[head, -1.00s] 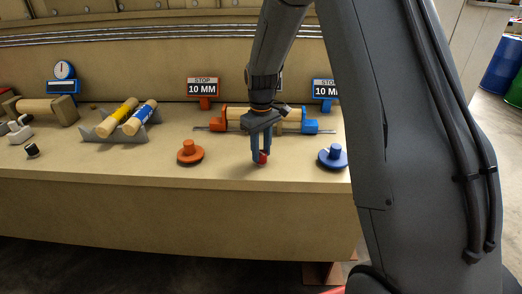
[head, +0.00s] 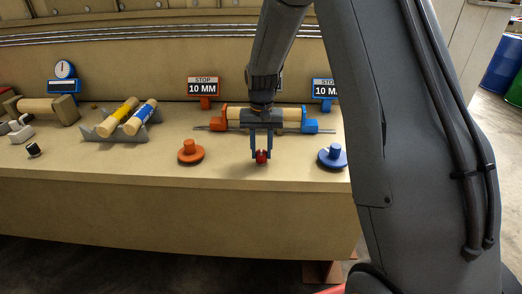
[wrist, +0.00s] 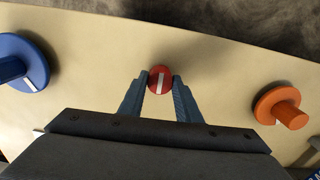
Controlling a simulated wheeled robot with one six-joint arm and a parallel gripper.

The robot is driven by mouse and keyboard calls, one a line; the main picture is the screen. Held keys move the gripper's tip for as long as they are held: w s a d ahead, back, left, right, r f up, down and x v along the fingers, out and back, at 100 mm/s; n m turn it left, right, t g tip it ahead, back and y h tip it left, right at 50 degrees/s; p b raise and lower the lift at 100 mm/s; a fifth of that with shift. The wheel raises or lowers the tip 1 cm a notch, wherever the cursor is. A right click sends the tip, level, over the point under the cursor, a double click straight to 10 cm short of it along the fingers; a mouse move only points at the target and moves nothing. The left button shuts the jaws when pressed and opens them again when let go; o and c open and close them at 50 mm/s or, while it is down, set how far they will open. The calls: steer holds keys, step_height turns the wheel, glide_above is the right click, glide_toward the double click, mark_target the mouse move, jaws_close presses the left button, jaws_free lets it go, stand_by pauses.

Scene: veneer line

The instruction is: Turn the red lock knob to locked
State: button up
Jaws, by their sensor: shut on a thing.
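The red lock knob (head: 262,156) sits near the front edge of the bench, between the orange dial and the blue dial. In the wrist view the knob (wrist: 160,79) is round and red with a white line on top, which runs nearly up and down in that picture. My gripper (head: 261,154) points down over the bench with its two fingers on either side of the knob. In the wrist view the fingertips (wrist: 160,80) touch the knob's left and right sides, shut on it. The lock's markings are not visible.
An orange dial (head: 190,152) stands left of the knob and a blue dial (head: 332,157) right of it. Behind is a wooden roller (head: 292,114) with orange and blue ends, below "STOP 10 MM" signs (head: 202,87). Yellow and blue-banded rolls (head: 118,117) lie farther left.

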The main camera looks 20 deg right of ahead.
mark_target(261, 152)
steer(key=shift+w+r+m, duration=0.1)
steer(key=shift+w+m, duration=0.05)
steer(key=shift+m, duration=0.15)
steer(key=o, duration=1.1)
steer(key=shift+c, duration=0.2)
step_height(261, 152, up, 8)
steer(key=shift+f+b, duration=0.15)
steer(key=shift+b, duration=0.95)
steer(key=s+f+n, duration=0.2)
steer(key=s, duration=1)
steer(key=s+f+n+t, duration=0.1)
steer(key=s, duration=1.1)
steer(key=shift+s+f+n, duration=0.2)
steer(key=shift+f+n, duration=0.2)
